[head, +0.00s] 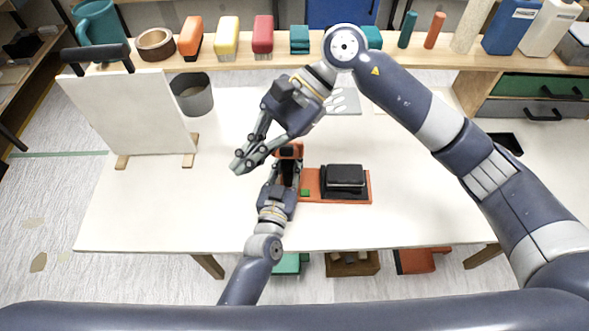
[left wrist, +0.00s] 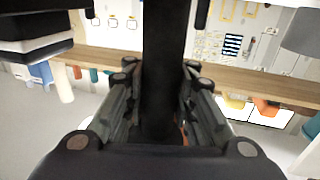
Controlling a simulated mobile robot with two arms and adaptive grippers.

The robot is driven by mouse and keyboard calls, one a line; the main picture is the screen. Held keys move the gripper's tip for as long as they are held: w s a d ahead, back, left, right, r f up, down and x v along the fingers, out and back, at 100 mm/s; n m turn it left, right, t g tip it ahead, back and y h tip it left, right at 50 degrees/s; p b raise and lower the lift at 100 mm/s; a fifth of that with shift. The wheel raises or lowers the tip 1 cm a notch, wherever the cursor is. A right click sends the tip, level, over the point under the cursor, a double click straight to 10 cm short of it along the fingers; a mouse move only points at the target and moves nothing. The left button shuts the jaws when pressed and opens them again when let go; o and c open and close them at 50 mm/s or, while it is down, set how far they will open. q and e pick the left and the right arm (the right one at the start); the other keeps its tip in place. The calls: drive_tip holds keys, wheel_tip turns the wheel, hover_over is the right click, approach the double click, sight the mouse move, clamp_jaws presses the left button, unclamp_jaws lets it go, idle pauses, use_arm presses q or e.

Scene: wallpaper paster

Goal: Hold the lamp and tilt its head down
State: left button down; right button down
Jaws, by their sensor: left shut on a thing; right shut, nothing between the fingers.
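The lamp stands on the white table, with a flat orange base (head: 310,196) and a wide black block (head: 345,178) over its right part. A dark upright part with an orange top (head: 289,151) rises at the base's left end. My left gripper (head: 287,167) is shut on this upright from the front. In the left wrist view a black post (left wrist: 163,70) stands between its fingers. My right gripper (head: 242,161) is shut and empty, just left of the lamp's orange top, its fingers pointing down-left. Whether it touches the lamp I cannot tell.
A white board (head: 135,115) on wooden feet and a grey cup (head: 192,94) stand at the table's left. A shelf (head: 230,57) with bottles and brushes runs along the back. The table's front left is clear.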

drive_tip(key=f+m+g+y, duration=0.1)
drive_tip(key=m+y, duration=0.2)
drive_tip(key=m+t+y, duration=0.8)
drive_tip(key=m+t, duration=0.3)
drive_tip(key=m, duration=0.8)
approach(287, 151)
wheel_tip(287, 151, down, 4)
drive_tip(key=s+d, duration=0.1)
drive_tip(key=s, duration=0.1)
drive_tip(key=x, duration=0.9)
drive_tip(key=shift+a, duration=0.3)
drive_tip(key=shift+s+f, duration=0.15)
drive_tip(key=shift+w+r, duration=0.35)
drive_tip(key=shift+r, duration=0.25)
